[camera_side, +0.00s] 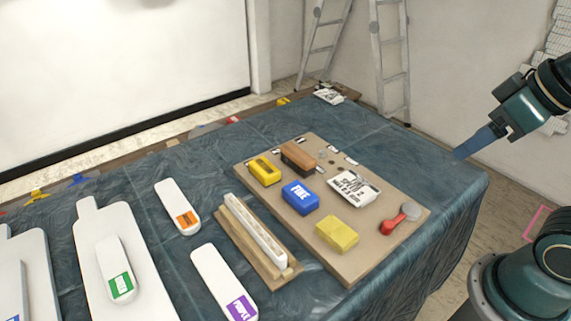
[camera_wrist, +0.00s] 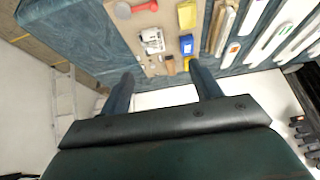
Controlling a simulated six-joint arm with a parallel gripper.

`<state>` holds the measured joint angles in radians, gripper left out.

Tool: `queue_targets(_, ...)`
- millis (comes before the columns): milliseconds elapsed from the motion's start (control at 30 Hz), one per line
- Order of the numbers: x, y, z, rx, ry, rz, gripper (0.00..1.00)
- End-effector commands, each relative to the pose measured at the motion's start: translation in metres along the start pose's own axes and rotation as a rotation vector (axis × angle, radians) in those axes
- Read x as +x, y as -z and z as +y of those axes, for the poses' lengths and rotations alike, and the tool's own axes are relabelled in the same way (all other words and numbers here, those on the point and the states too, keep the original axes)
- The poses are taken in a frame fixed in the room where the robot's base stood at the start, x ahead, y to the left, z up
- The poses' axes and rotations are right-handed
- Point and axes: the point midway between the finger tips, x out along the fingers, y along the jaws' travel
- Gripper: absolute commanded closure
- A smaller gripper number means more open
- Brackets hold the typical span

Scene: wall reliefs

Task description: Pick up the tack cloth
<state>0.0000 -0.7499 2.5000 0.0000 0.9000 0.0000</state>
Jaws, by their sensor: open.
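The tack cloth looks to be the plain yellow folded pad (camera_side: 337,234) lying flat near the front edge of a tan board (camera_side: 385,240). It also shows at the top of the wrist view (camera_wrist: 187,15). No label can be read on it. My gripper (camera_side: 461,153) is in the air at the right, above the table's right end and well away from the pad. In the wrist view my gripper (camera_wrist: 163,86) has its two fingers wide apart with nothing between them.
Also on the board are a blue block (camera_side: 300,198), a yellow-and-black block (camera_side: 264,172), a wooden-topped block (camera_side: 298,157), a white printed packet (camera_side: 354,188) and a red-handled tool (camera_side: 400,217). A wooden tray (camera_side: 258,240) stands left of the board. Ladders (camera_side: 393,60) stand behind.

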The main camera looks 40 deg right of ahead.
Motion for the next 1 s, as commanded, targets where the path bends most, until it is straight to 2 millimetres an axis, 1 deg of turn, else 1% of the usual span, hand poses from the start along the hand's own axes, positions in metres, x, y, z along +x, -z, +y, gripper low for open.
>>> queue_targets(167,0.0,0.0,0.0,0.0,0.0,0.0,0.37)
queue_targets(200,0.0,0.0,0.0,0.0,0.0,0.0,0.33)
queue_targets(367,0.0,0.0,0.0,0.0,0.0,0.0,0.01)
queue_targets(400,0.0,0.0,0.0,0.0,0.0,0.0,0.0)
queue_targets(767,0.003,0.003,-0.001,0.026,0.003,-0.011,0.0)
queue_targets(867,0.007,0.008,-0.002,0.069,0.009,-0.029,0.0)
queue_targets(1000,0.019,0.018,-0.006,0.167,0.021,-0.07,0.0)
